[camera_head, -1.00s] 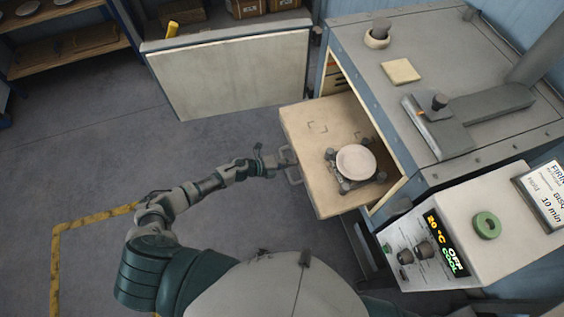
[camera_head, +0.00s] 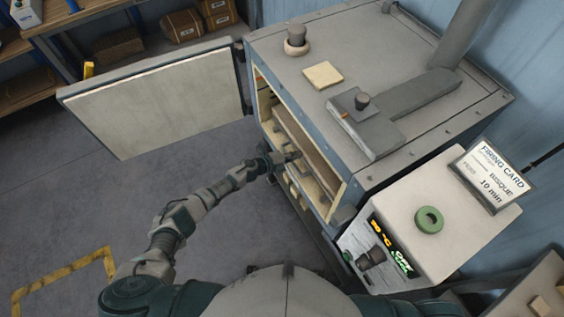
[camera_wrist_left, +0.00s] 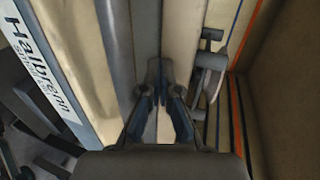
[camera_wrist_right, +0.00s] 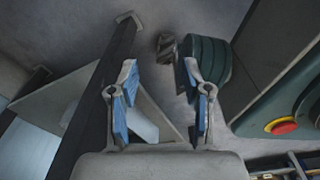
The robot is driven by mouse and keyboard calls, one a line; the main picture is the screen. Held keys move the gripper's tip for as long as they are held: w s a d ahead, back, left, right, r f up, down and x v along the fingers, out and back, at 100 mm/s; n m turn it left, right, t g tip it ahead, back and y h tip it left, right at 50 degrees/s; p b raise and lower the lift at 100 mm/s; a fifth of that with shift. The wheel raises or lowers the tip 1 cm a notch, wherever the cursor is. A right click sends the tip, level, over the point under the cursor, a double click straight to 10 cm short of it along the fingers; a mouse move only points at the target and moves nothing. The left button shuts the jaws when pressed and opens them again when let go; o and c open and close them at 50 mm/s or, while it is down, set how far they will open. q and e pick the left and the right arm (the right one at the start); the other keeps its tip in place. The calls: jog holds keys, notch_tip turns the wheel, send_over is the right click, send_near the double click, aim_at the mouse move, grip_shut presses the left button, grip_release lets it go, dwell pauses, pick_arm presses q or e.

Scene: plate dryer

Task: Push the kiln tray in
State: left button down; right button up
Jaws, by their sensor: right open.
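The kiln (camera_head: 385,75) stands at the right with its front opening showing. The kiln tray (camera_head: 315,160) now sits inside the opening, with only its front part visible; the dish on it is hidden. My left gripper (camera_head: 290,157) is at the tray front in the head view. In the left wrist view my left gripper (camera_wrist_left: 160,75) has its fingers together, pointing at the pale front, with the tray handle (camera_wrist_left: 208,75) just right of them and apart from them. My right gripper (camera_wrist_right: 161,85) is open and empty, away from the tray.
The kiln door (camera_head: 160,95) hangs open to the left. The control box (camera_head: 425,195) with a green ring and firing card stands at the right front. Shelves (camera_head: 120,45) are behind. A red button (camera_wrist_right: 284,126) shows in the right wrist view.

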pick_arm(q)
jog(key=shift+w+d+f, duration=0.1)
jog(key=shift+w+d, duration=0.25)
jog(key=shift+d, duration=0.25)
jog(key=shift+w+d, duration=0.1)
jog(key=shift+w, duration=0.1)
jog(key=shift+w+b, duration=0.3)
jog(key=shift+w, duration=0.05)
jog(key=shift+s+d+r, duration=0.1)
jog(key=shift+d+r, duration=0.1)
jog(key=shift+a, duration=0.1)
pick_arm(e)
jog(key=w, duration=0.1)
jog(key=w+a+r, duration=0.1)
jog(key=shift+w+a, duration=0.25)
jog(key=shift+w, duration=0.1)
